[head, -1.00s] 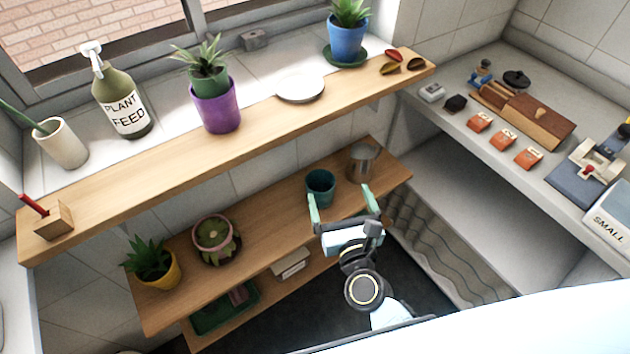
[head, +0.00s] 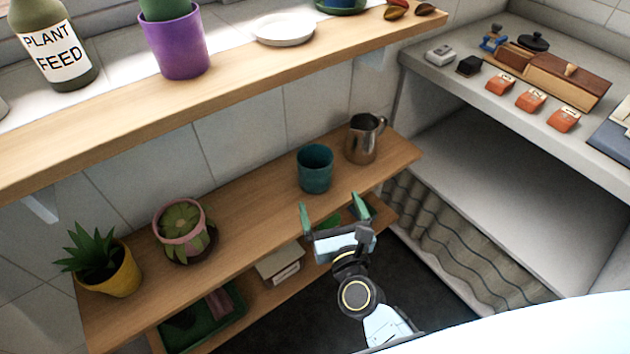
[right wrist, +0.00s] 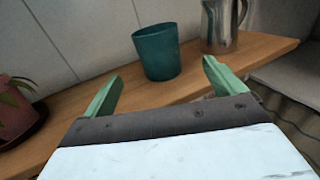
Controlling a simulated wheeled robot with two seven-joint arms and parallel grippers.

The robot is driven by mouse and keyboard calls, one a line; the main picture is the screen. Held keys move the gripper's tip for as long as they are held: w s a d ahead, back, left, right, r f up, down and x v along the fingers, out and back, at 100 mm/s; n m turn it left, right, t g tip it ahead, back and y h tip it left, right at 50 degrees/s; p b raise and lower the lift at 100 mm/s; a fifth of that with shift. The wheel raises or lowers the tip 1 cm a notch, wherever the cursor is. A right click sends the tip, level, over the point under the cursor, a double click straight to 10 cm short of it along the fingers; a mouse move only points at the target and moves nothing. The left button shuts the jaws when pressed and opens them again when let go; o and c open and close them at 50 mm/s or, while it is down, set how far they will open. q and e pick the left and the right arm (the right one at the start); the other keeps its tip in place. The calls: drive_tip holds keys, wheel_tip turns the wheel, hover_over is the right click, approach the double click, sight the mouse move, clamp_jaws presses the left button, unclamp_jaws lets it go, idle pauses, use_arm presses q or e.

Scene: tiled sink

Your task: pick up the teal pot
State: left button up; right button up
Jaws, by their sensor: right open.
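The teal pot (head: 315,169) stands upright on the lower wooden shelf, between a pink pot and a metal pitcher. It also shows in the right wrist view (right wrist: 158,52), ahead of the fingers and roughly between them in the picture. My right gripper (head: 332,207) is open and empty, in front of the pot and apart from it. Its green fingers also show in the right wrist view (right wrist: 161,80), spread wider than the pot looks there. My left gripper is not in view.
The metal pitcher (head: 362,139) stands close to the right of the pot. The pink pot (head: 182,222) with a plant and the yellow pot (head: 112,280) stand further left. The upper shelf (head: 225,107) overhangs behind. The lower shelf is clear between the pink and teal pots.

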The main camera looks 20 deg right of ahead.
sight(321, 178)
drive_tip(key=w, duration=0.7)
drive_tip(key=shift+w+d, duration=0.15)
drive_tip(key=shift+w, duration=0.05)
drive_tip(key=w+b, duration=0.1)
drive_tip(key=w, duration=0.4)
drive_tip(key=shift+f, duration=0.15)
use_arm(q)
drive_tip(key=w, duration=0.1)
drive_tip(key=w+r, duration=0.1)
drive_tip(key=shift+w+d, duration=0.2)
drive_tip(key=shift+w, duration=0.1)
use_arm(e)
drive_tip(key=c, duration=1.1)
